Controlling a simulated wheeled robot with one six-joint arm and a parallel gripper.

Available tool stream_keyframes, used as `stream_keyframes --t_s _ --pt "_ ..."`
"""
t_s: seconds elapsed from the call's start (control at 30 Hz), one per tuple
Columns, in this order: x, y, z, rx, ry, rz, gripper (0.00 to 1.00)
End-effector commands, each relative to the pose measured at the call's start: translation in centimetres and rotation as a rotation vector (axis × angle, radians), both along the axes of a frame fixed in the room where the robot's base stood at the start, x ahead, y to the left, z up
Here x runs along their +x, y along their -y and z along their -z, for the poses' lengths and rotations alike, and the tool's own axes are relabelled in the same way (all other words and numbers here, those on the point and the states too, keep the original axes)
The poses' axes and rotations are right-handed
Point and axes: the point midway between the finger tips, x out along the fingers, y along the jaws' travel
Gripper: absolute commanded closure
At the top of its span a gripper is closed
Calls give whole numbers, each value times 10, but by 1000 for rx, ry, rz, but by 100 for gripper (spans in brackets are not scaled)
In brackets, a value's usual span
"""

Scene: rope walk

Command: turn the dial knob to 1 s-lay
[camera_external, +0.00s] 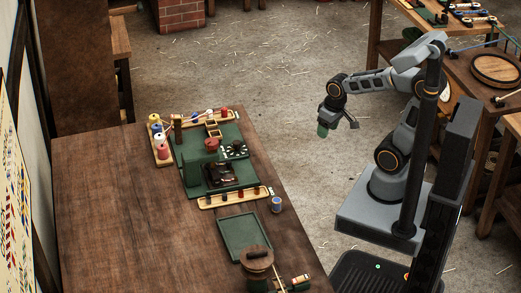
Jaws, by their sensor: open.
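A dial knob (236,149), dark with white marks around it, sits on the green machine base (188,150) on the wooden table. It is too small to read its marks or tell where its pointer stands. My gripper (338,128) hangs in the air to the right of the table, past its right edge. It is open and holds nothing that I can see. It is well apart from the dial knob.
Spools stand on a wooden rack (158,135) left of the machine. A wooden strip (236,197), a blue spool (277,205), a green tray (245,236) and a round wooden block (257,258) lie nearer the front. The table's left side (110,200) is clear.

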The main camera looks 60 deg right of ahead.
Motion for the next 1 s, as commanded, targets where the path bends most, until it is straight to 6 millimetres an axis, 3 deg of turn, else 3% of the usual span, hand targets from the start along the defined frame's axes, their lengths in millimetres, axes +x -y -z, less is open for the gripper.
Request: stream_keyframes --t_s 0.03,0.2,0.4,0.57,0.7,0.83,1.0 --pt "8 1 29 75 -64 84 41" --pt "54 -10 90 452 -219 548 41" --pt "131 -5 132 911 -338 1185 41" --pt "184 13 139 1211 -389 1565 41" --pt "217 25 122 1417 -406 1753 41" --pt "232 33 108 1544 -427 1852 41" --pt "241 30 109 1581 -468 1910 41"
